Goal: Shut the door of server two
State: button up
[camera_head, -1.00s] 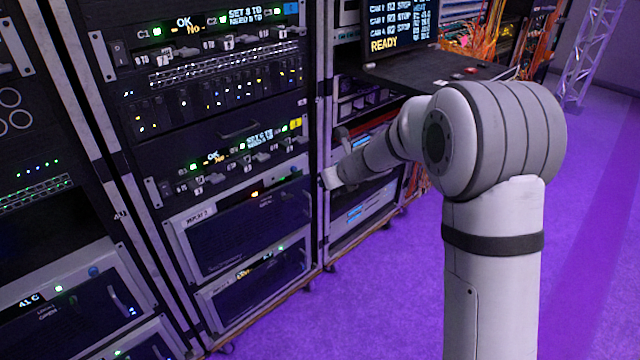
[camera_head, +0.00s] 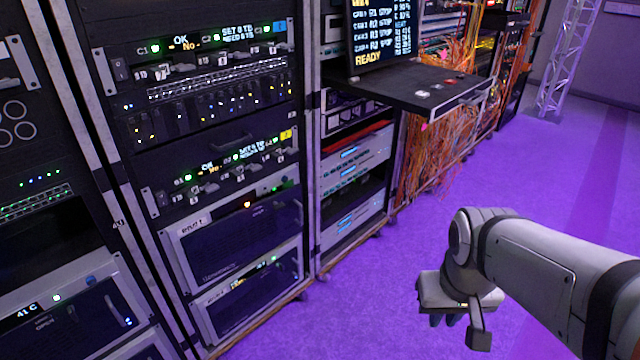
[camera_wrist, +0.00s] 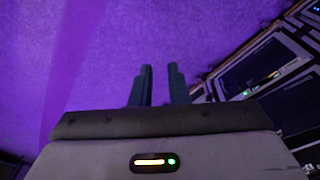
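Two server units with dark front doors in pale frames sit low in the middle rack: an upper one (camera_head: 238,238) and a lower one (camera_head: 250,297). Each has a small label at its upper left, too blurred to read surely, so I cannot tell which is server two. Both doors look flush with their frames. My gripper (camera_head: 445,320) is out over the purple floor, right of the rack and well apart from it. In the wrist view, its two dark fingers (camera_wrist: 160,86) have a narrow empty gap between them. Server fronts show at the right there (camera_wrist: 262,62).
A shelf (camera_head: 430,88) with a monitor (camera_head: 380,35) juts out from the rack to the right. Loose orange cables (camera_head: 435,150) hang below and behind it. A truss post (camera_head: 565,60) stands at the back. The purple floor (camera_head: 370,290) around my gripper is clear.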

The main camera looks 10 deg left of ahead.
aim_at(214, 249)
jog(key=k, duration=1.15)
jog(key=u, duration=0.55)
jog(key=i, duration=1.65)
jog(key=z, duration=0.55)
